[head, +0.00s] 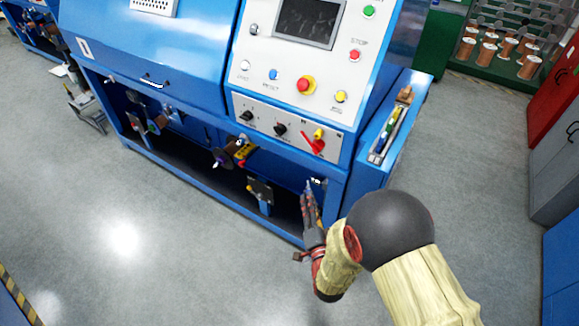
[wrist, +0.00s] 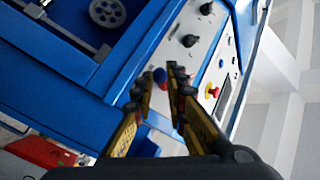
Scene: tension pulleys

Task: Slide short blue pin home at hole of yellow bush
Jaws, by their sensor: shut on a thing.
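My gripper (head: 309,196) is low in front of the blue machine's open bay, near its right end, in the head view. In the wrist view my gripper (wrist: 161,78) is closed around a small blue piece with a reddish side, seemingly the short blue pin (wrist: 160,75). Its far end and the hold on it are not clear. Small yellow parts show on the brackets under the machine, one by the dark pulley (head: 240,150); I cannot tell which is the yellow bush or see its hole. My gripper is apart from that pulley, to its right.
The blue machine (head: 180,60) carries a control panel (head: 290,80) above the bay. A side tray (head: 388,135) holds tools at the right. Grey floor in front is clear.

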